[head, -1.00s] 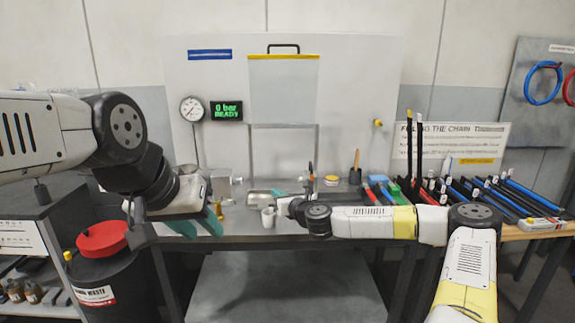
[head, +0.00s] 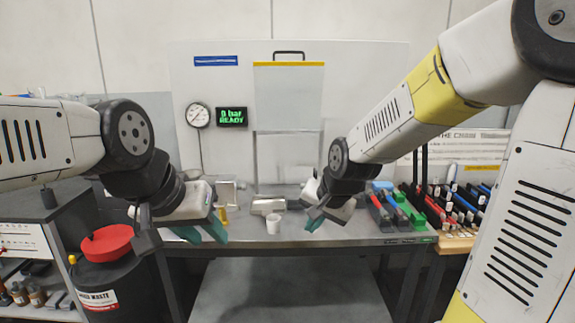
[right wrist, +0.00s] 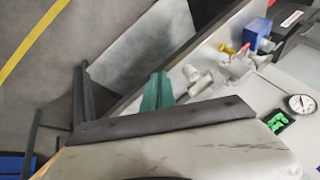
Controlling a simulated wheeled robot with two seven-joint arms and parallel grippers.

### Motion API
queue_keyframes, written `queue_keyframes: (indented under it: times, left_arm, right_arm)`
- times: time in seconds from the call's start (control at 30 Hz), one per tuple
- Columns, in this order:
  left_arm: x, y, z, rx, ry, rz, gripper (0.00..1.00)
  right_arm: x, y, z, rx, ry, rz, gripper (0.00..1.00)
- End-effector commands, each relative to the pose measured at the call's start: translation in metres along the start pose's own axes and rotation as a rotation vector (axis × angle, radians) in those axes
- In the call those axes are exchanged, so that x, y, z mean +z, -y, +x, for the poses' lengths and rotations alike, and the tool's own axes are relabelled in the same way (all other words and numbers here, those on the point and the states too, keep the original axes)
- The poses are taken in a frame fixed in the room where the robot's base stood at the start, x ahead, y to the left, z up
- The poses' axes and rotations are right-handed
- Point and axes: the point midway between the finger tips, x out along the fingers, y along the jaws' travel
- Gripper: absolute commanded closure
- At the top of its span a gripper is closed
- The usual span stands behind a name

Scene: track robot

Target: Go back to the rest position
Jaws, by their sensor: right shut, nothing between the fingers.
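My left gripper (head: 201,231) hangs at the left front of the grey workbench (head: 400,238) in the head view. Its two teal fingers show a gap between them and nothing in it. My right gripper (head: 314,221) is over the bench's front part, right of the middle, fingers pointing down. Its teal fingers also show in the right wrist view (right wrist: 157,92), close together with nothing between them. My right arm reaches in from the right, its elbow raised high.
A white cup (head: 273,223) and a grey metal part (head: 268,206) stand on the bench between the grippers. Red and blue tools with a green block (head: 418,219) lie to the right. A black waste bin with red lid (head: 107,243) stands at the left.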

Motion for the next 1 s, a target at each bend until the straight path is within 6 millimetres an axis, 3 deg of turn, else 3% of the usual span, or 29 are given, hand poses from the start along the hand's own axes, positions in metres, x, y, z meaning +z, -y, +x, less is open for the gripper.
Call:
queue_keyframes:
  times: [0.03, 0.2, 0.4, 0.6, 1.0]
  left_arm:
    - [0.000, 0.000, 0.000, 0.000, 0.000, 0.000, 0.64]
    - [0.000, 0.000, 0.000, 0.000, 0.000, 0.000, 0.64]
    - [0.000, 0.000, 0.000, 0.000, 0.000, 0.000, 0.64]
    - [0.000, 0.000, 0.000, 0.000, 0.000, 0.000, 0.64]
    - [0.000, 0.000, 0.000, 0.000, 0.000, 0.000, 0.64]
  right_arm:
    - [0.002, -0.007, -0.025, 0.019, -0.025, -0.056, 1.00]
    - [0.021, -0.039, -0.096, 0.066, -0.053, -0.229, 1.00]
    - [0.054, -0.069, -0.151, 0.054, -0.053, -0.374, 1.00]
    - [0.073, -0.082, -0.170, 0.031, -0.044, -0.438, 1.00]
    - [0.074, -0.083, -0.171, 0.030, -0.043, -0.444, 1.00]
